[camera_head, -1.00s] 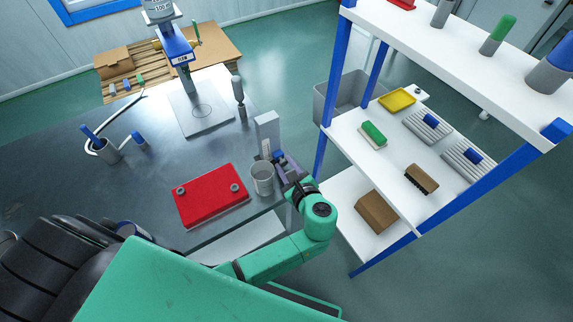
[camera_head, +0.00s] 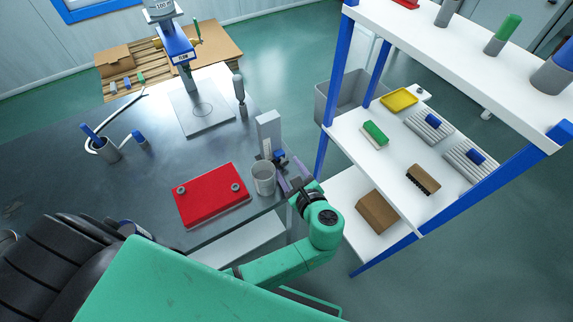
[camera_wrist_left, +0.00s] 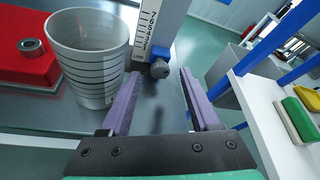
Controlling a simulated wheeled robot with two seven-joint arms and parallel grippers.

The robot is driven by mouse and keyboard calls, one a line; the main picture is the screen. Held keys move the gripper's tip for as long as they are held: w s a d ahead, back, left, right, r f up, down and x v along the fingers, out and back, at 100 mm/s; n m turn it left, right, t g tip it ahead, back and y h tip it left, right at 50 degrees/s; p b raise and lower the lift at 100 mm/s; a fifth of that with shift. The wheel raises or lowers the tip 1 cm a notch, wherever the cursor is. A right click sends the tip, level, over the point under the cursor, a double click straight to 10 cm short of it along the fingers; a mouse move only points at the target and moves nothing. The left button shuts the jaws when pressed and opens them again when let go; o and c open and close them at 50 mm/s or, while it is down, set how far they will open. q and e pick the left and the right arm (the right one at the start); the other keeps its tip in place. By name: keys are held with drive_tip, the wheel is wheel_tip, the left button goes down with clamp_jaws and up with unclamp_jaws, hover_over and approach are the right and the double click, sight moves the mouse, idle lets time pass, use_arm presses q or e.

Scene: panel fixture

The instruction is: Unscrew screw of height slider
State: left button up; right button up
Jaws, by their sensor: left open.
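The height slider is an upright pale column (camera_head: 268,133) at the table's right edge. In the left wrist view its column (camera_wrist_left: 158,25) carries a printed scale, and a small blue part (camera_wrist_left: 160,52) shows low on it. My left gripper (camera_head: 290,174) is open and empty, just in front of the column. In the left wrist view the purple fingers (camera_wrist_left: 160,78) point at the screw, which appears between the tips but farther off; contact is not visible. My right gripper is not in view.
A grey ringed cup (camera_wrist_left: 90,60) stands close beside the left finger. A red block (camera_head: 209,196) with metal rings lies left of the cup (camera_head: 263,178). A white shelf unit with blue posts (camera_head: 328,120) stands to the right. The table's middle (camera_head: 150,180) is clear.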

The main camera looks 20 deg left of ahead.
use_arm(q)
drive_tip(key=b+v, duration=0.1)
drive_tip(key=v, duration=1.1)
drive_tip(key=shift+w, duration=0.1)
